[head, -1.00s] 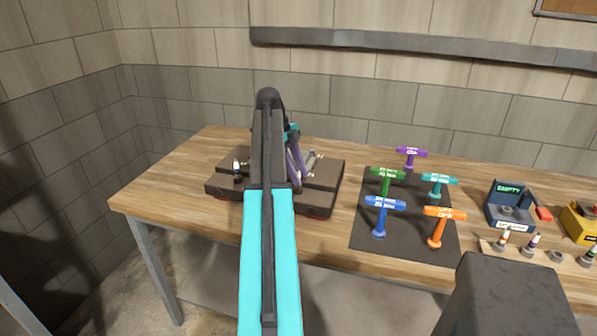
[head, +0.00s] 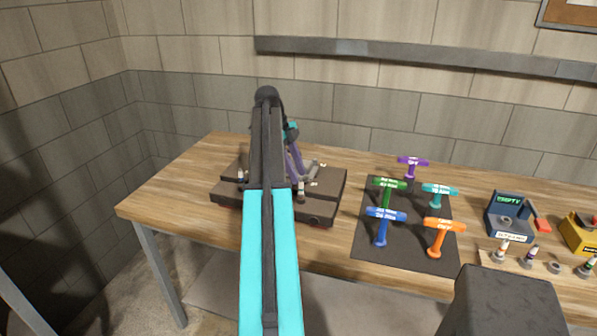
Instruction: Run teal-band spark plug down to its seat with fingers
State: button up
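The dark engine block (head: 327,190) lies on the wooden bench, partly hidden behind my arm. A small plug-like part with a pale top (head: 241,174) stands at its left side; its band colour is too small to tell. My gripper (head: 301,192) is low over the block, just right of my arm link, below a purple wrist part. It is small and dark, and I cannot tell whether its fingers are open or hold anything. I cannot make out a teal-band spark plug at the block; that area is partly hidden.
T-handle tools in purple, green, teal (head: 439,194), blue and orange stand on a black mat (head: 400,246). Bench left of the block is clear.

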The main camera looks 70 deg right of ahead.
jog(key=p+v, duration=0.8)
jog(key=v, duration=0.1)
jog(key=shift+p, duration=0.35)
jog(key=shift+r, duration=0.1)
jog(key=shift+w, duration=0.1)
dwell(0.4)
